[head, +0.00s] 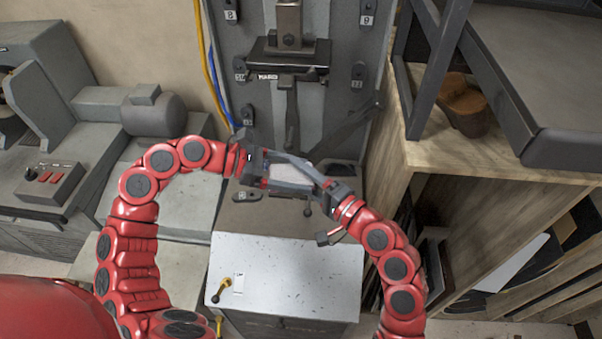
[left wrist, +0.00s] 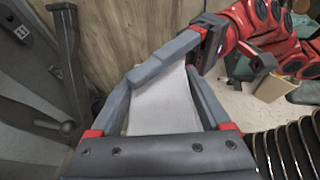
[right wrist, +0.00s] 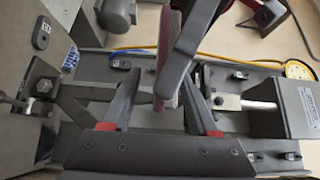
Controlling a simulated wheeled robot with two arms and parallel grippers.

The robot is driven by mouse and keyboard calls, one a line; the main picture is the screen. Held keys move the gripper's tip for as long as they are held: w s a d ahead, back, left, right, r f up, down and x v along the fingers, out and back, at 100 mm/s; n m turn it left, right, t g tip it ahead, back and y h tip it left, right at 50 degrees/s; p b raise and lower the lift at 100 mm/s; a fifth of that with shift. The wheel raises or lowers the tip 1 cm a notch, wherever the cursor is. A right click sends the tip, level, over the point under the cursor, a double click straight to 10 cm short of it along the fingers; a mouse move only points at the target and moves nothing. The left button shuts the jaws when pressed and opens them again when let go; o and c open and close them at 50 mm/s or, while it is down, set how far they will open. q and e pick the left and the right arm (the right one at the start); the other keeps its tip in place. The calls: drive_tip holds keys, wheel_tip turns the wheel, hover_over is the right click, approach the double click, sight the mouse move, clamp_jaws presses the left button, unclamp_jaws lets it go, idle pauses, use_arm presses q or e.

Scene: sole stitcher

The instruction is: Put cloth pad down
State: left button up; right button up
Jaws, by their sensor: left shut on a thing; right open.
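The cloth pad (head: 288,173) is a pale, flat piece held up in front of the grey machine column. My left gripper (left wrist: 158,78) is shut on it, and the pad's light face fills the space between its fingers in the left wrist view (left wrist: 165,110). My right gripper (right wrist: 165,70) is open close by. In the right wrist view the pad shows edge-on as a pinkish strip (right wrist: 168,88) between its fingers, partly hidden by a dark finger. A right finger crosses the pad's far end in the left wrist view; contact is unclear.
A speckled white-topped cabinet (head: 285,270) stands below the grippers, with clear room on top and a yellow-black handle (head: 222,289) at its left. A wooden shelf unit (head: 480,160) stands at right. The machine's dark lever (head: 291,115) hangs behind the grippers.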

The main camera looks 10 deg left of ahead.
drive_tip(key=shift+c, duration=0.2)
use_arm(q)
drive_tip(key=shift+r, duration=0.1)
use_arm(e)
drive_tip(key=shift+f, duration=0.15)
clamp_jaws()
unclamp_jaws()
drive_tip(key=shift+o, duration=0.2)
drive_tip(key=shift+d, duration=0.1)
use_arm(q)
drive_tip(key=w+d+n+t+y, duration=0.2)
drive_tip(key=w+d+n+t, duration=0.2)
drive_tip(key=w+d, duration=0.3)
drive_tip(key=shift+w+d+n+t, duration=0.3)
drive_tip(key=shift+w+t, duration=0.2)
drive_tip(key=shift+w, duration=0.45)
use_arm(e)
drive_tip(key=v, duration=1.2)
